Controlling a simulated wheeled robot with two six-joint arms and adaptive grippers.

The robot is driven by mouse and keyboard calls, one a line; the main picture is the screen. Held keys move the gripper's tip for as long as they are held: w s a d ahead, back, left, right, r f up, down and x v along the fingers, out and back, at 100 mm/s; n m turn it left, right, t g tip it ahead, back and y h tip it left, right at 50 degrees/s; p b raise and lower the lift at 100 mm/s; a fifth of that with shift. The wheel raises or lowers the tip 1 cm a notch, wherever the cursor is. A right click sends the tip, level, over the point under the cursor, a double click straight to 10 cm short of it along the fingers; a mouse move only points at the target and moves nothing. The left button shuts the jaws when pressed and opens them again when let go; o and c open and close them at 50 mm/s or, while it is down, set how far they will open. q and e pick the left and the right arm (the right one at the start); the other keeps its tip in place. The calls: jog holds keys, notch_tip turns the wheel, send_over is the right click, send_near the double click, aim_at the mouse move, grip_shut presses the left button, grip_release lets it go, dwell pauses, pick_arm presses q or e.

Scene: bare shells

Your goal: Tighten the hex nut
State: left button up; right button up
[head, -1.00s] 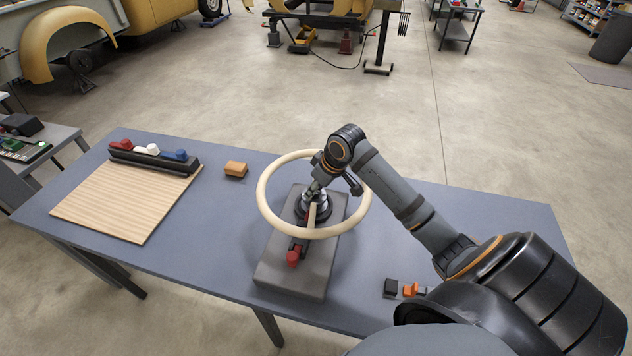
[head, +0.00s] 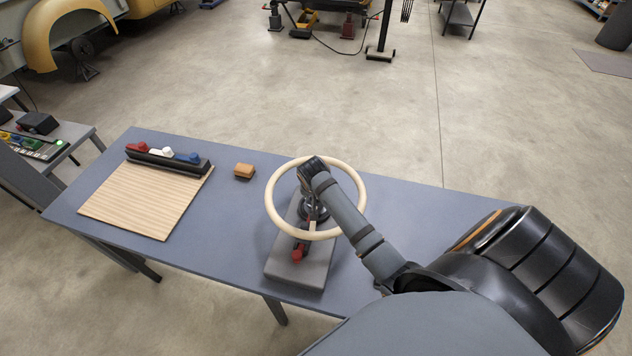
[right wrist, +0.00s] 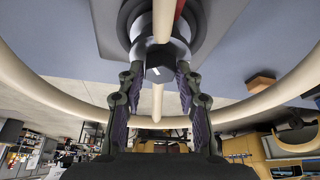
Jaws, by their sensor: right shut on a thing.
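A cream steering wheel (head: 271,212) stands over a dark grey block (head: 297,272) on the blue-grey table. The metal hex nut (right wrist: 160,56) is at the wheel's hub, seen close in the right wrist view. My right gripper (right wrist: 160,80) reaches down inside the rim with its two fingers on opposite sides of the nut, shut on it. In the head view my right arm hides the nut and most of the right gripper (head: 311,208). My left gripper is not in view.
A red handle (head: 298,254) sticks out at the block's front. On the table's left are a wooden board (head: 145,203), a black rack (head: 167,162) with red, white and blue pieces, and an orange block (head: 244,171). The wheel rim surrounds my gripper closely.

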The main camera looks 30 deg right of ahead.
jog(key=m+h, duration=0.1)
jog(key=m, duration=0.2)
jog(key=shift+w+a+r+g+p, duration=0.1)
jog(key=shift+g+p, duration=0.3)
jog(key=m+g, duration=0.1)
jog(key=m, duration=0.2)
jog(key=shift+w+m+h, duration=0.1)
jog(key=shift+m+h, duration=0.2)
jog(key=m+g, duration=0.1)
jog(key=m, duration=0.2)
jog(key=shift+w, duration=0.1)
jog(key=shift+m+g+b, duration=0.35)
jog(key=shift+m+g, duration=0.55)
jog(key=shift+m, duration=1.1)
jog(key=o, duration=1.1)
jog(key=shift+o, duration=0.2)
